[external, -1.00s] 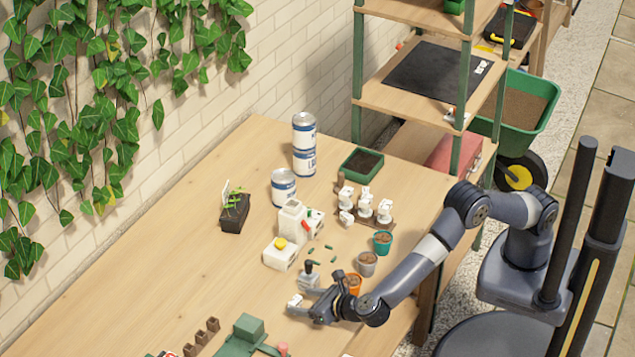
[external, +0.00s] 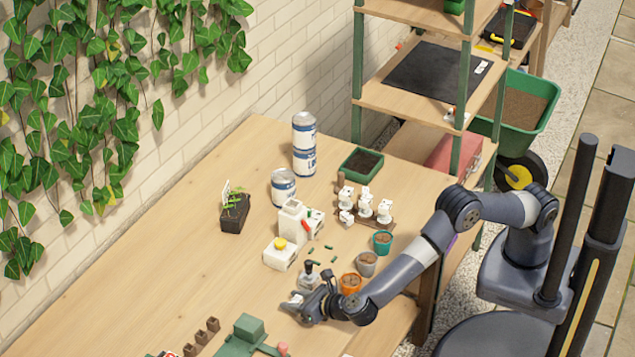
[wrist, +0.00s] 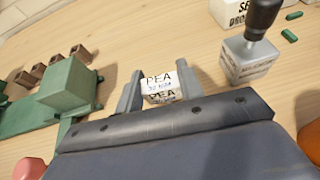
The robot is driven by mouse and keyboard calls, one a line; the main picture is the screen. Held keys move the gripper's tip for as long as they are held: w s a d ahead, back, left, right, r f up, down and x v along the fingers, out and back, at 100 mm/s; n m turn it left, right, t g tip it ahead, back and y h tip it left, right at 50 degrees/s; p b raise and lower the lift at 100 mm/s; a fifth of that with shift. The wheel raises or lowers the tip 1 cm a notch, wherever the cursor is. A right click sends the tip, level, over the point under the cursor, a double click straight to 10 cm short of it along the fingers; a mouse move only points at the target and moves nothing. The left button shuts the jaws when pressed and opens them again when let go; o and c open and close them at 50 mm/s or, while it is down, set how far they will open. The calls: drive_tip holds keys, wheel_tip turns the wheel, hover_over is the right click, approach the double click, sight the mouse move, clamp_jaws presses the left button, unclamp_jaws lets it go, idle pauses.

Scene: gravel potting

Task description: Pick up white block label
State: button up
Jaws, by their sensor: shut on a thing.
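The white block label (wrist: 159,82), printed "PEA", sits between the two fingers of my gripper (wrist: 160,88) in the wrist view. The fingers are shut on its sides. In the external view my gripper (external: 297,303) is low over the front part of the wooden table, and the block is mostly hidden by the fingers. I cannot tell whether the block still touches the table.
A grey stamp with a black handle (wrist: 250,50) stands close to the right of my gripper. A green tool (wrist: 68,85) and several brown blocks (wrist: 45,73) lie to the left. An orange pot (external: 350,283) stands close by my arm.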

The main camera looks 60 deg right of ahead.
drive_tip(key=shift+c, duration=0.8)
drive_tip(key=shift+r, duration=0.15)
